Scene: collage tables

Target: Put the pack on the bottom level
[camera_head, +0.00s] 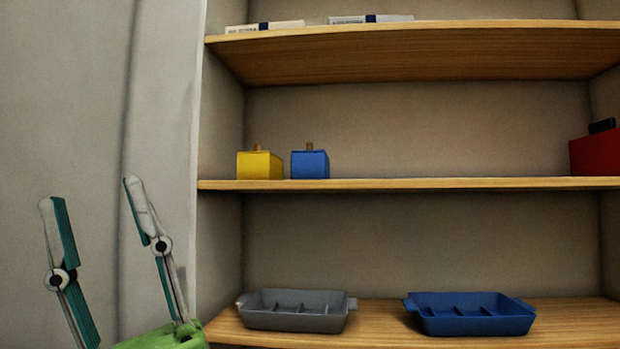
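Two flat white packs with dark blue bands lie on the top shelf, one at left (264,27) and one nearer the middle (371,19); I cannot tell which thing is the task's pack. The bottom level (375,323) is a wooden shelf board.
A grey tray (295,318) and a blue tray (470,321), both divided, stand on the bottom level with a gap between them. The middle shelf (430,184) holds a yellow block (260,166), a blue block (310,165) and a red box (595,155). Its middle is clear.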

